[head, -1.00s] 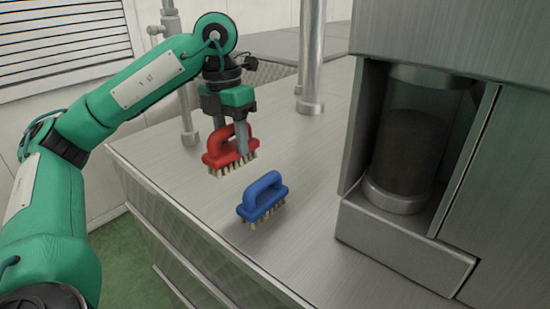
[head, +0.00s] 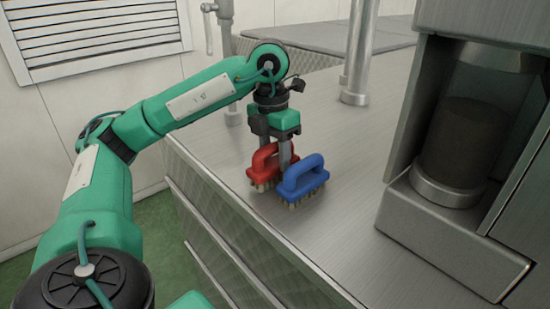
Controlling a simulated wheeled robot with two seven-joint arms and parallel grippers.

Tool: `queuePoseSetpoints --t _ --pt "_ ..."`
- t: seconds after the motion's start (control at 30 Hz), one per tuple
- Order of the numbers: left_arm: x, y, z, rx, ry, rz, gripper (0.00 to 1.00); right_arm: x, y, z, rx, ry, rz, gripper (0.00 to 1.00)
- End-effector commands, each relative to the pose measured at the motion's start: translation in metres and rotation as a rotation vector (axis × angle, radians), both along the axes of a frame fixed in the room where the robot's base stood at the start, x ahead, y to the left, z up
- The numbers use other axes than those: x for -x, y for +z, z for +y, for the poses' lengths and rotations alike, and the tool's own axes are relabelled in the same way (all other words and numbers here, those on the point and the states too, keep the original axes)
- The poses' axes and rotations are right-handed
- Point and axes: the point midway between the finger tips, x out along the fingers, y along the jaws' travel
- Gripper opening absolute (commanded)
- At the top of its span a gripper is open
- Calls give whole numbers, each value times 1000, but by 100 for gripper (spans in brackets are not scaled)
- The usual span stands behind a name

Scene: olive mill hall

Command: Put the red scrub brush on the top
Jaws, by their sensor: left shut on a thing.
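The red scrub brush (head: 259,168) has a loop handle and pale bristles. My left gripper (head: 274,152) is shut on its handle and holds it bristles down, low over the steel top (head: 338,205). Whether its bristles touch the top cannot be told. A blue scrub brush (head: 304,181) stands bristles down on the top, in front and to the right of the red one. It hides part of the red brush's right end and one fingertip. My right gripper is not in view.
A steel housing with a dark glass cylinder (head: 463,140) stands at the right. A vertical steel post (head: 360,60) rises behind the brushes, and a thinner pipe (head: 226,50) farther left. The top's left edge runs close to the brushes. The top between brushes and housing is clear.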

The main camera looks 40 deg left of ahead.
Motion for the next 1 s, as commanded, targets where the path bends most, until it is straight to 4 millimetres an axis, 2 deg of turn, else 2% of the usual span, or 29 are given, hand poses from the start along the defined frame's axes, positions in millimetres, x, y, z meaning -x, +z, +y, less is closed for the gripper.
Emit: queuePoseSetpoints --t 0.03,0.2,0.43,0.47,0.5,0.83,1.0 --pt "1 -3 1 -1 2 1 15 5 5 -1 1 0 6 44" --pt "0 -10 0 1 0 -3 15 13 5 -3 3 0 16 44" --pt "0 -13 0 1 0 -3 15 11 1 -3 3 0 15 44" --pt "0 -13 0 1 0 -2 45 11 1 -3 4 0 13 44" --pt "0 -12 0 1 0 -2 53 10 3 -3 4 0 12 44" --pt "0 -10 0 1 0 -2 53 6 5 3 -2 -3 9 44" --pt "-1 6 1 2 0 -7 53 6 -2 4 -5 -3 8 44"
